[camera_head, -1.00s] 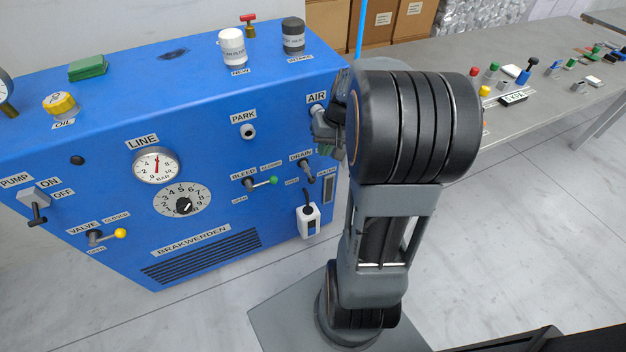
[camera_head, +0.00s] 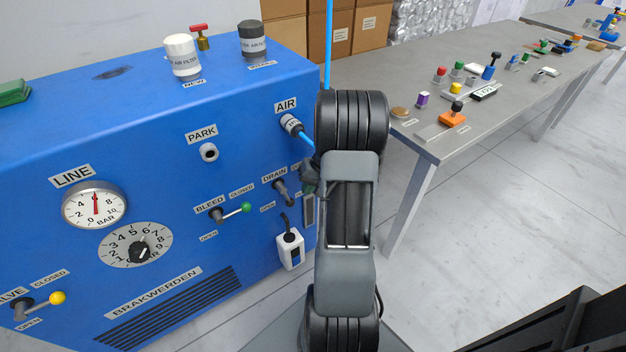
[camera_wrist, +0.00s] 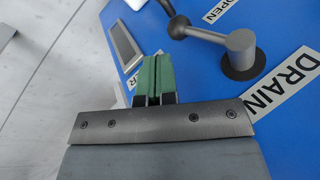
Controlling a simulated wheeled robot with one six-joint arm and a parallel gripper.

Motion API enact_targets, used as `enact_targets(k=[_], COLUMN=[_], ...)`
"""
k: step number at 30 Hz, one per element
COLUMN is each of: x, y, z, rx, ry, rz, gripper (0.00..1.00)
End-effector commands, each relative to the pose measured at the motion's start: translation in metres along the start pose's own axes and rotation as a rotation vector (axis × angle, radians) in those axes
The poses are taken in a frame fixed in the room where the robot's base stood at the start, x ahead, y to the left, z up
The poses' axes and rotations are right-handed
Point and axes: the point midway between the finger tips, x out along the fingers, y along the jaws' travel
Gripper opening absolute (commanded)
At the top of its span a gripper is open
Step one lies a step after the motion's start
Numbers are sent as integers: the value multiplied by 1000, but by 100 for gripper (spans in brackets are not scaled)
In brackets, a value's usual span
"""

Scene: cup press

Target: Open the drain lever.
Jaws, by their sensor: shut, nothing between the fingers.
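The drain lever (camera_head: 284,190) is a grey hub with a short dark arm on the blue panel, under the DRAIN label (camera_head: 274,174). In the head view its arm points down and slightly right. In the wrist view the lever's grey hub and arm (camera_wrist: 209,35) show at upper right, with a dark ball at the arm's end, near the OPEN label. My gripper (camera_head: 308,180) is at the panel, just right of the lever, partly hidden by my arm. In the wrist view its green fingers (camera_wrist: 156,76) are together, empty and apart from the lever.
A white box (camera_head: 290,249) hangs below on a dark cable. The AIR fitting (camera_head: 291,124) with a blue hose is above. A grey table (camera_head: 360,82) with small parts stands right.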

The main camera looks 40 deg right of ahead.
Motion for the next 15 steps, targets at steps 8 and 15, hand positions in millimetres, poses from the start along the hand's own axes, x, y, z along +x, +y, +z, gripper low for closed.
enact_targets(k=[8, 15], x=[35, 44], y=[-12, -17], z=[0, 0], rx=[-5, -3], ry=[-2, -1], rz=[1, 1], gripper=[0, 0])
